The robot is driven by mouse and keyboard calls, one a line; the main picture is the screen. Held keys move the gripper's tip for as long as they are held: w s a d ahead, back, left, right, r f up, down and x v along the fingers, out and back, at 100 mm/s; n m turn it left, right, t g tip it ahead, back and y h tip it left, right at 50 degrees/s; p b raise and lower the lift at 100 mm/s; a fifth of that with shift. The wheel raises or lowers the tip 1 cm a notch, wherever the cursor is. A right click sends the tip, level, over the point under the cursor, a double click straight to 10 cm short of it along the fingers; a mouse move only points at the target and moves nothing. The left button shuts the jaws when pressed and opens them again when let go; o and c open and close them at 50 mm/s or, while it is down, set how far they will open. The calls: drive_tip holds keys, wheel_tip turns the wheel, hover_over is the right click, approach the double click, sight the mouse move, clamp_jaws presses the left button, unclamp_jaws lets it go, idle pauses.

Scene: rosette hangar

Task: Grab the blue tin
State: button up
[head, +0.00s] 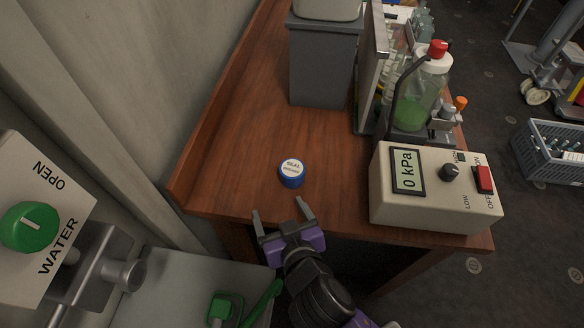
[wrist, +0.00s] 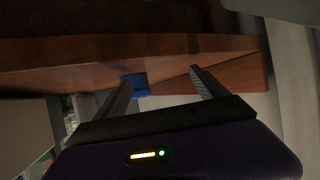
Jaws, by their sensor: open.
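The blue tin (head: 291,174) is small and round with a white-labelled lid. It stands upright on the wooden table (head: 235,150), near the front edge at left of centre. My gripper (head: 281,212) is open and empty at the table's front edge, just short of the tin, with a gap between. In the wrist view, a blue patch of the tin (wrist: 136,84) shows between the fingers, beside the left finger and partly hidden by it. My gripper (wrist: 160,80) shows both fingers spread apart there.
A beige pressure box (head: 435,190) reading 0 kPa stands right of the tin. A grey bin (head: 323,65) stands behind it, and a bottle with green liquid (head: 420,90) at back right. A water panel (head: 40,215) is at left. The tabletop around the tin is clear.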

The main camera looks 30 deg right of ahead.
sight(292, 173)
drive_tip(key=w+d+r+m+h, duration=0.1)
drive_tip(key=m, duration=0.1)
drive_tip(key=w+d+r+m+g+h, duration=0.1)
drive_tip(key=h, duration=0.1)
drive_tip(key=w+d+r+m+g+h, duration=0.1)
drive_tip(key=m+h, duration=0.1)
drive_tip(key=shift+w+d+r+m+p, duration=0.2)
drive_tip(key=shift+d+r+m+p, duration=0.1)
drive_tip(key=shift+d+p, duration=0.1)
drive_tip(key=shift+w+d+f+g, duration=0.1)
drive_tip(key=shift+w+d+g, duration=0.05)
drive_tip(key=shift+d+g, duration=0.15)
drive_tip(key=p+x, duration=0.1)
drive_tip(key=x, duration=0.6)
drive_tip(key=shift+a+f, duration=0.1)
drive_tip(key=shift+f, duration=0.15)
drive_tip(key=shift+c, duration=0.4)
drive_tip(key=c, duration=1.4)
